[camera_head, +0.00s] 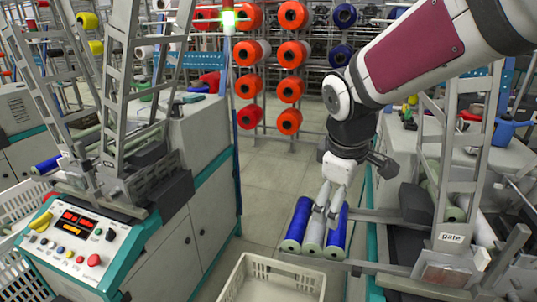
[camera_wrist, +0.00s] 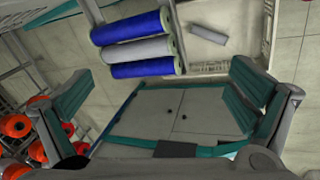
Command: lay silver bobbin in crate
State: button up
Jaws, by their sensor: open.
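A silver bobbin (camera_head: 313,236) lies between two blue bobbins (camera_head: 296,225) (camera_head: 336,234) on the rack at the front of the right machine. In the wrist view the silver bobbin (camera_wrist: 138,51) again lies between the blue ones. A white crate (camera_head: 290,264) stands on the floor in front, cut by the frame edge; its rim also shows in the wrist view (camera_wrist: 262,45). My gripper (camera_head: 328,218) is above the bobbins, pointing down. Its fingers are apart and empty in the wrist view (camera_wrist: 160,92).
A grey machine cabinet with a control panel (camera_head: 75,240) stands at left. The right machine has a "gate" sign (camera_head: 455,238) and metal uprights beside my arm. A rack of orange spools (camera_head: 290,90) is at the back. The aisle floor (camera_head: 270,180) is clear.

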aim_at(316, 233)
jog(key=w+f+n+b, duration=0.1)
jog(key=w+f+b, duration=0.1)
jog(key=f, duration=0.5)
jog(key=w+f+n+b, duration=0.1)
jog(key=w+f+b, duration=0.1)
jog(key=w+f, duration=0.3)
jog(key=w+f+n+b, duration=0.1)
jog(key=w+f+b, duration=0.2)
jog(key=f, duration=0.6)
jog(key=shift+w+a, duration=0.15)
jog(key=shift+w, duration=0.15)
jog(key=shift+r, duration=0.1)
jog(key=c, duration=1.6)
jog(key=shift+c, duration=1.4)
jog(key=shift+w+r, duration=0.15)
jog(key=shift+r, duration=0.1)
jog(key=shift+r+p, duration=0.55)
jog(key=shift+p, duration=0.1)
grip_shut()
notch_tip(316, 233, up, 8)
jog(key=p, duration=0.8)
jog(key=shift+d+r, duration=0.25)
